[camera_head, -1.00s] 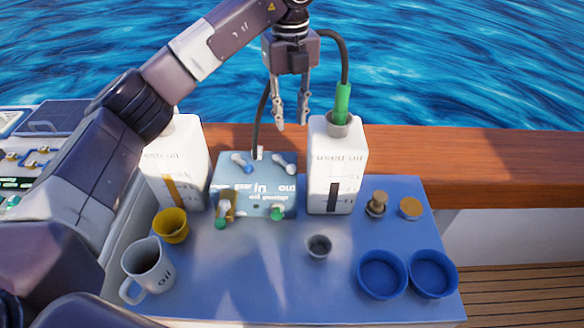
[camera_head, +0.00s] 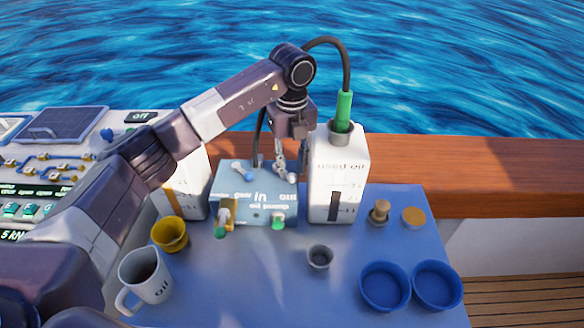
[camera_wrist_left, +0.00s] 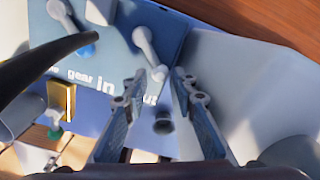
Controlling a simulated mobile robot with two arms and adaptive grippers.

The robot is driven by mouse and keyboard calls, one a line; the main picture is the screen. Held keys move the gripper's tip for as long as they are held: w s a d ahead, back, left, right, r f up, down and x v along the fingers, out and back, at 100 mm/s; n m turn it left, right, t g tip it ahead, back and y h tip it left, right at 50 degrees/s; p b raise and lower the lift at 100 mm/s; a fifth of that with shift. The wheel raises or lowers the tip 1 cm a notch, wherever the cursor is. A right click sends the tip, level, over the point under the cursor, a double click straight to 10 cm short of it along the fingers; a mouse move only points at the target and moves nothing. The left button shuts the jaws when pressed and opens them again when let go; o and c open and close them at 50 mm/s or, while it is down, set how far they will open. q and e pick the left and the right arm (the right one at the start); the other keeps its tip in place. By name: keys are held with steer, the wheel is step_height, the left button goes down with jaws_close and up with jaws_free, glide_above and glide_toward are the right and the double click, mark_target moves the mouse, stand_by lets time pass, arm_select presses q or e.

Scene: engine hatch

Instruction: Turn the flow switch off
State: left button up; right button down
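The light blue oil pump box (camera_head: 257,208) stands on the blue table, lettered "gear", "in", "out" and "oil pump". Two white levers sit on its top. The right lever (camera_wrist_left: 144,42), near "out", is largely hidden by my gripper in the head view. I cannot tell which is the flow switch. My left gripper (camera_head: 285,172) points down over the box's right part.
A white used oil container (camera_head: 338,180) with a green nozzle and dark hose stands close right of the box. Another white container (camera_head: 185,190) stands left. Blue bowls (camera_head: 385,285), a yellow cup (camera_head: 170,235) and an oil jug (camera_head: 146,278) are in front.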

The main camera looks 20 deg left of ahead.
arm_select(q)
steer(key=shift+f, duration=1.1)
jaws_close()
